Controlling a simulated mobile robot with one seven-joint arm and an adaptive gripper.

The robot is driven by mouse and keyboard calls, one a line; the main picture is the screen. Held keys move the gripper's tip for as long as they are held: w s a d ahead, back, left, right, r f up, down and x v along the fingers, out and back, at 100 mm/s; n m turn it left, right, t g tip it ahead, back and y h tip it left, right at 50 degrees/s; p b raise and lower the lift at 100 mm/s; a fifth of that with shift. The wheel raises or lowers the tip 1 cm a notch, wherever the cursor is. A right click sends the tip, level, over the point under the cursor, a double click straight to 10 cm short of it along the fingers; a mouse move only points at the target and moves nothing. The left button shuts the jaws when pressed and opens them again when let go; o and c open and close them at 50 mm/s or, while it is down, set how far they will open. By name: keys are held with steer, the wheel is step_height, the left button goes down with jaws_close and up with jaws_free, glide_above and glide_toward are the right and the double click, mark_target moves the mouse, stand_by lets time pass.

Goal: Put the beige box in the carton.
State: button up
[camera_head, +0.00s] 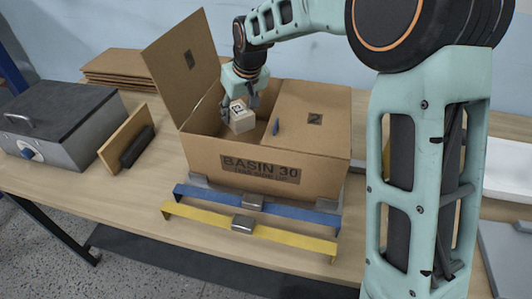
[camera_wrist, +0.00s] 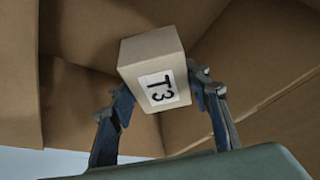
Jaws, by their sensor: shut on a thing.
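The beige box (camera_head: 241,116) is a small block with a white label, held in my gripper (camera_head: 240,108). In the wrist view the beige box (camera_wrist: 155,70) sits between the two fingers of my gripper (camera_wrist: 160,100), and its label reads T3. The carton (camera_head: 262,172) is a large brown cardboard box marked BASIN 30. Its left flap stands open and a flap marked 2 covers its right part. In the head view the beige box is at the open left part of the carton. I cannot tell how deep it is or whether it touches the carton.
A blue strip (camera_head: 300,212) and a yellow strip (camera_head: 290,241) with metal blocks lie in front of the carton. A grey case (camera_head: 62,130) and a wooden board with a black handle (camera_head: 126,140) stand at left. Flat cardboard (camera_head: 120,65) lies behind.

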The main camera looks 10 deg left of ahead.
mark_target(245, 118)
step_height(245, 118, down, 10)
steer(key=shift+r, duration=0.1)
steer(key=o, duration=1.5)
steer(key=shift+r, duration=0.45)
steer(key=v, duration=1.1)
steer(key=shift+s+d+r, duration=0.1)
steer(key=shift+s+r, duration=0.05)
